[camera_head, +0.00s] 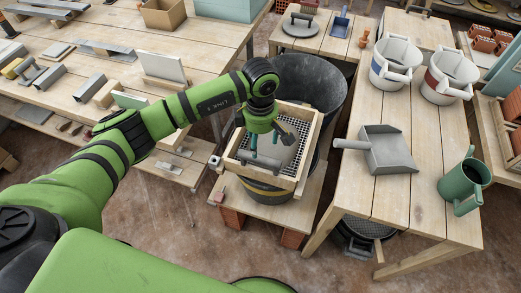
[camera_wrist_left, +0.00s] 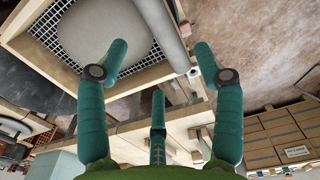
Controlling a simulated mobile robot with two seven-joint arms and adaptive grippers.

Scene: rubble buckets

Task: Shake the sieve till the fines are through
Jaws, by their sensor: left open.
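The sieve is a square wooden frame (camera_head: 309,150) with a wire mesh, sitting over a dark bucket with a yellow band (camera_head: 268,193). A grey heap (camera_wrist_left: 95,25) covers much of the mesh in the left wrist view. The sieve's wooden rail (camera_wrist_left: 40,71) shows there too. A grey bar (camera_wrist_left: 163,32) runs along one side of the sieve. My left gripper (camera_head: 265,150) is over the sieve in the head view, its teal fingers spread and empty. It hides part of the mesh. My right gripper is not in view.
A large black tub (camera_head: 325,85) stands behind the sieve. The right bench (camera_head: 370,205) holds a grey dustpan (camera_head: 385,150), a green jug (camera_head: 464,182) and two white buckets (camera_head: 396,62). The left bench (camera_head: 60,85) carries several metal and wooden pieces.

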